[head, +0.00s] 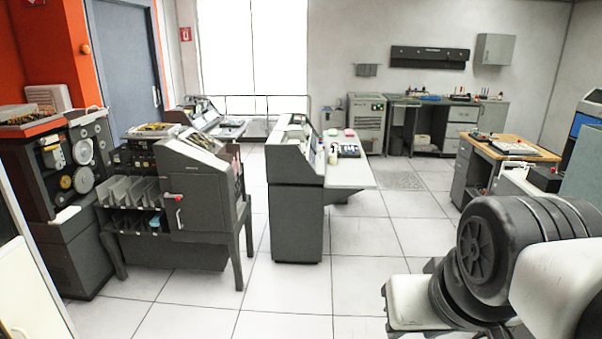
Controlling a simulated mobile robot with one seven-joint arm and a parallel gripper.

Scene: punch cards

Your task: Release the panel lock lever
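A dark grey card machine (205,222) stands on legs at the left, with a closed panel (190,205) on its front. A small lever with a red end (174,197) lies roughly level across the panel's left part. A slim pale upright handle (179,219) sits just below it. Which of the two is the lock lever I cannot tell for sure. My arm (480,245) fills the lower right, well apart from the machine. My gripper is not visible.
A grey console (297,200) with a desk stands right of the machine. A reel machine (70,190) is at the far left. A wooden-topped desk (510,147) is at the right. Tiled floor (285,300) is clear in front of the machine and console.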

